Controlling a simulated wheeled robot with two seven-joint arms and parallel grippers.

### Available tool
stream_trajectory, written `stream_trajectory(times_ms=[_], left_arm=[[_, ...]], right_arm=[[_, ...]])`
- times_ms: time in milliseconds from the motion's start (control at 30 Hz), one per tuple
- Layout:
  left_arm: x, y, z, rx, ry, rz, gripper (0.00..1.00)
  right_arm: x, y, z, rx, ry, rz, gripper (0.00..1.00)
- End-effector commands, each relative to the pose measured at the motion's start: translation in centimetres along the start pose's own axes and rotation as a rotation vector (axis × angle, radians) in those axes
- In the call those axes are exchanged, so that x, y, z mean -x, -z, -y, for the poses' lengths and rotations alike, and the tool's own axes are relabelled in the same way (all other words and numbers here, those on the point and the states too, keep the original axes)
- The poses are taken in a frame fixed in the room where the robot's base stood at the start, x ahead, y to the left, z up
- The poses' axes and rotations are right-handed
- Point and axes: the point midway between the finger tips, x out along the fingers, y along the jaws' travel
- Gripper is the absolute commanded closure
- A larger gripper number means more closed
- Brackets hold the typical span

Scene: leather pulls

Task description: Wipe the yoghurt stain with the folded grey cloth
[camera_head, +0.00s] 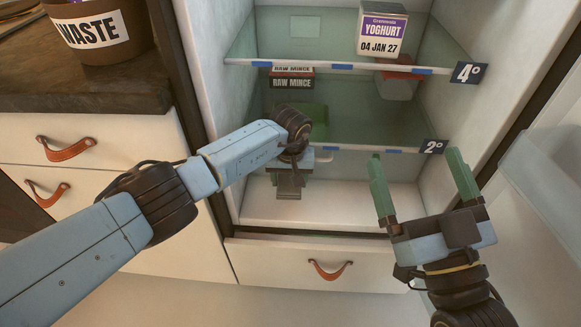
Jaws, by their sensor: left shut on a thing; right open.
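The folded grey cloth cannot be made out for sure, and no clear yoghurt stain shows. My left gripper (291,172) is low inside the open fridge, in front of the lower shelf edge and above the fridge floor. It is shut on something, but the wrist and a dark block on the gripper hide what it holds. My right gripper (421,180) is open and empty at the fridge's right front, its green fingers wide apart. A yoghurt tub (383,30) stands on the upper glass shelf (330,66) at the right.
Raw mince packs (292,80) and a red-lidded container (397,84) show under the upper shelf. The lower shelf (372,150) has a front edge marked 2°. The fridge floor (350,203) looks largely clear. A waste bin (97,30) stands on the counter (80,85) at left.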

Motion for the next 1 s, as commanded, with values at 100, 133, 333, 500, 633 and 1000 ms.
stream_trajectory(times_ms=[100, 133, 333, 500, 633, 1000], left_arm=[[0.3, 0.0, 0.1, 0.001, 0.001, 0.000, 0.63], [0.4, 0.1, 0.1, 0.001, 0.001, 0.000, 0.63], [0.9, 0.1, 0.2, 0.002, 0.002, -0.001, 0.63], [1.4, 0.2, 0.3, 0.004, 0.001, 0.000, 0.63], [1.7, 0.2, 0.3, 0.005, 0.001, 0.000, 0.63], [2.3, 0.2, 0.5, 0.007, 0.002, -0.001, 0.63]], right_arm=[[0.0, -1.0, -0.2, 0.004, -0.005, 0.064, 0.02], [0.1, -1.3, -0.3, 0.005, -0.006, 0.081, 0.02], [0.4, -3.1, -0.6, 0.010, -0.015, 0.191, 0.02], [0.8, -4.5, -0.9, 0.014, -0.022, 0.285, 0.02], [1.3, -5.6, -1.2, 0.016, -0.028, 0.357, 0.02], [2.3, -7.6, -1.6, 0.020, -0.039, 0.488, 0.02]])
